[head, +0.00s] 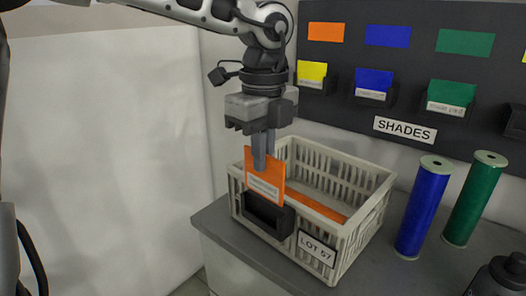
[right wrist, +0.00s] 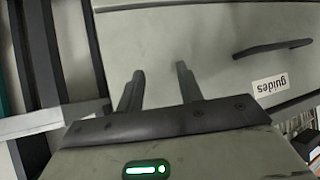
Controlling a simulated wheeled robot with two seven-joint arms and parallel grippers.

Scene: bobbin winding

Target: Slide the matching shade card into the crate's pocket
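An orange shade card (head: 264,181) with a white label stands upright at the front wall of the white slatted crate (head: 368,212). My left gripper (head: 263,163) points down from above and its fingers are closed on the card's upper part. The card's lower edge is at the mouth of the black pocket (head: 263,215) on the crate's front. I cannot tell how far it sits inside. Something orange (head: 318,206) shows inside the crate. My right gripper (right wrist: 158,72) is open and empty in the right wrist view, in front of a grey drawer-like surface.
Behind the crate a dark SHADES board (head: 404,129) carries colour swatches and card holders with yellow, blue and green cards. A blue spool (head: 423,208) and a green spool (head: 474,198) stand right of the crate. A LOT 57 label (head: 317,247) is beside the pocket.

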